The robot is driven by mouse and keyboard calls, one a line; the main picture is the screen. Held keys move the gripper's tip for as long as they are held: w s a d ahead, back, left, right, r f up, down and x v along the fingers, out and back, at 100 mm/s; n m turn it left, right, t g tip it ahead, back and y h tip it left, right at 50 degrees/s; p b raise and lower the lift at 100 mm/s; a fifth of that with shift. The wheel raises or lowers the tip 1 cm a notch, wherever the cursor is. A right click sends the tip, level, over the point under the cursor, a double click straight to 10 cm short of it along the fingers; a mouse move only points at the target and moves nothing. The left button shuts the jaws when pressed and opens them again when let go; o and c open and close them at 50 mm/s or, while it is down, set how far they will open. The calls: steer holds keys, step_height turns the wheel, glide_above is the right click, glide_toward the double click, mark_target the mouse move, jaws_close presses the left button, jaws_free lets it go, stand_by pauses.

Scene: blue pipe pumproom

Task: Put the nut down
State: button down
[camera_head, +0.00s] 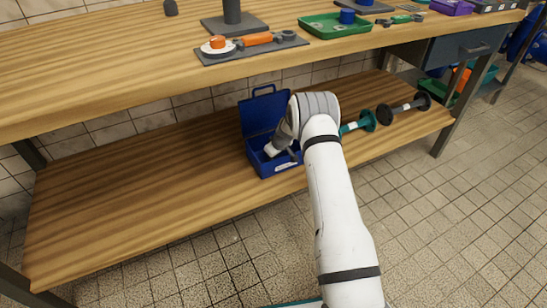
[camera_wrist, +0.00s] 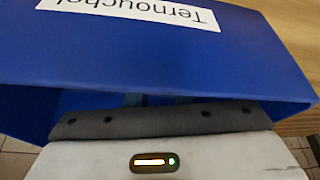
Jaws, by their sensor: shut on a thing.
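A blue box (camera_head: 262,118) with its lid up stands on the lower wooden shelf. My gripper (camera_head: 290,155) reaches down into the box's opening from the right; it also shows in the wrist view (camera_wrist: 158,100). In the wrist view, a blue wall of the box (camera_wrist: 150,60) fills most of the picture, with a white label printed upside down. My fingertips are mostly hidden behind that wall. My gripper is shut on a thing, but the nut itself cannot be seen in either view. I cannot tell whether it touches the box floor.
Teal (camera_head: 359,122) and black (camera_head: 404,108) dumbbell-shaped parts lie on the shelf right of the box. The upper worktop (camera_head: 130,75) overhangs the shelf, carrying a grey plate (camera_head: 215,58) with an orange-handled tool and a green tray (camera_head: 318,30). The shelf left of the box is clear.

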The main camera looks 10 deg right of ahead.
steer(key=shift+f, duration=0.15)
steer(key=c, duration=1.3)
jaws_free()
steer(key=shift+o, duration=0.2)
steer(key=shift+r, duration=0.35)
steer(key=p+v, duration=0.3)
steer(key=v, duration=0.8)
steer(key=shift+s+r, duration=0.15)
steer(key=shift+r, duration=0.15)
steer(key=shift+d, duration=0.15)
